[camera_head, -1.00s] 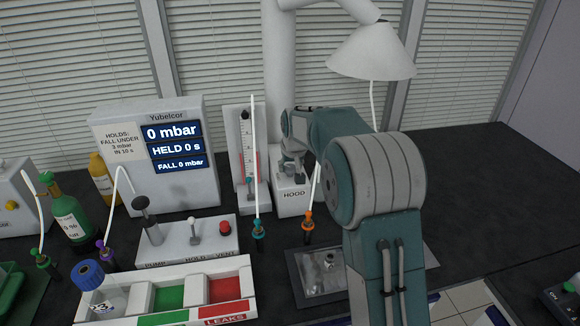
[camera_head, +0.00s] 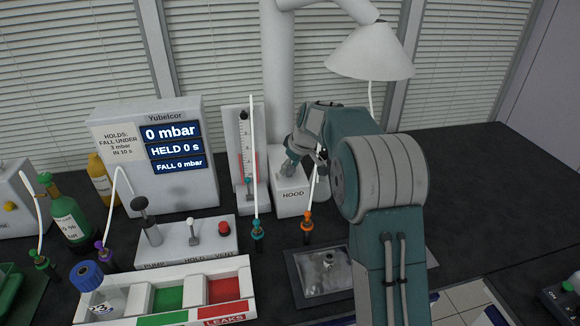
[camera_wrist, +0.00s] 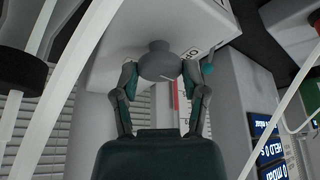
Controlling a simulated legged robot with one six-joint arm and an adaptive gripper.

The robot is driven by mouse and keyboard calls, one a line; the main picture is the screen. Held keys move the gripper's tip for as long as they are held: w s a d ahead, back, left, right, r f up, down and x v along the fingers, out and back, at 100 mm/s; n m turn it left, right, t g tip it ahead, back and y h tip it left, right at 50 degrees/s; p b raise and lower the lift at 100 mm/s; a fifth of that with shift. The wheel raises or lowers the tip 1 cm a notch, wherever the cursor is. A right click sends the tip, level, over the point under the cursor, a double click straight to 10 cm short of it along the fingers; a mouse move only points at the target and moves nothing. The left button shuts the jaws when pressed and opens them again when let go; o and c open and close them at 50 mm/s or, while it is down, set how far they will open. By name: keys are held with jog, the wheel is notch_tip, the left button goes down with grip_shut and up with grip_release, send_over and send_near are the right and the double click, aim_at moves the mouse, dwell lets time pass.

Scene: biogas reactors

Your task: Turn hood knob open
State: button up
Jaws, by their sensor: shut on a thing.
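The hood knob (camera_wrist: 160,62) is a grey round knob on the white HOOD box (camera_head: 291,198). In the wrist view it sits between the two fingers of my gripper (camera_wrist: 160,80), which is shut on it. The knob has a pale line on its edge, seen in the wrist view. In the head view my gripper (camera_head: 289,168) is at the top of the HOOD box, and the knob is mostly hidden there by the fingers.
A white lamp-shaped hood (camera_head: 370,52) hangs above my arm. A flow meter (camera_head: 245,150) stands just left of the HOOD box. A tube with an orange fitting (camera_head: 307,226) stands in front. The Yubelcor display (camera_head: 155,150) is farther left.

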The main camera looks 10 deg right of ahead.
jog(key=shift+f, duration=0.25)
jog(key=o, duration=1.1)
jog(key=shift+o, duration=0.2)
jog(key=shift+r, duration=0.2)
jog(key=shift+d+r, duration=0.1)
jog(key=shift+r, duration=0.25)
jog(key=v, duration=1.1)
